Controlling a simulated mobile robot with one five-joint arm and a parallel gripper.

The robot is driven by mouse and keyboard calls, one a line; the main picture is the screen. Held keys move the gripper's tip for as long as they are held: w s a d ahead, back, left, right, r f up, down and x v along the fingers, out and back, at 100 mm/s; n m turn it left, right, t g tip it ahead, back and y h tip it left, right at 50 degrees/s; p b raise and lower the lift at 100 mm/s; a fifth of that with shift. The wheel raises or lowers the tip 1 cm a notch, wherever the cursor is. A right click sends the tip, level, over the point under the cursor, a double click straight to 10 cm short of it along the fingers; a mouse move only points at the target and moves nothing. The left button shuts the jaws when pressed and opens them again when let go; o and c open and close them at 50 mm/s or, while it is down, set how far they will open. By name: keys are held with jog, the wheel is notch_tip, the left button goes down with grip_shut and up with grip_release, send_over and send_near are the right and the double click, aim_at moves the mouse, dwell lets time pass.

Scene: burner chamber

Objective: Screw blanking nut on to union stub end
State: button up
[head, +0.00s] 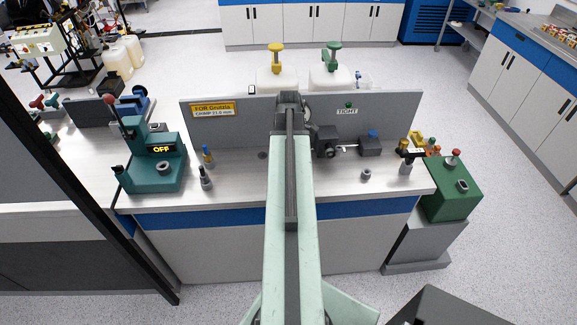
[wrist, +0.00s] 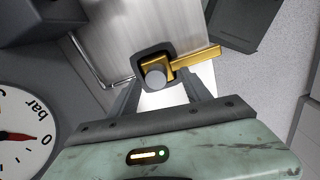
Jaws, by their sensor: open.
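A small grey ring-shaped nut (head: 366,175) stands on the bench right of my arm; it looks like the blanking nut. A dark clamp (head: 326,143) with a short metal stub (head: 345,149) pointing right sits in front of the grey panel; the stub looks like the union stub end. My gripper (wrist: 160,82) is open. In the wrist view a brass fitting with a round grey end (wrist: 156,75) and a bar to the right shows near its fingertips, inside a dark rounded frame. I cannot tell whether they touch. In the head view my arm hides the fingertips.
A grey panel (head: 230,128) stands along the bench. A teal press (head: 155,165) reads OFF at left. A dark block with a blue top (head: 371,146) sits right of the stub. A green box (head: 452,190) stands at right. A pressure gauge (wrist: 22,135) is close by at left.

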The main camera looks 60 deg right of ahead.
jog(key=n, duration=0.4)
jog(key=shift+s+n, duration=0.1)
jog(key=shift+n, duration=0.3)
jog(key=n, duration=0.6)
jog(key=shift+d, duration=0.1)
notch_tip(320, 180, down, 3)
jog(key=b, duration=0.2)
jog(key=shift+r+b, duration=0.15)
jog(key=shift+b, duration=0.2)
jog(key=shift+s+r, duration=0.1)
jog(key=shift+r, duration=0.05)
grip_shut()
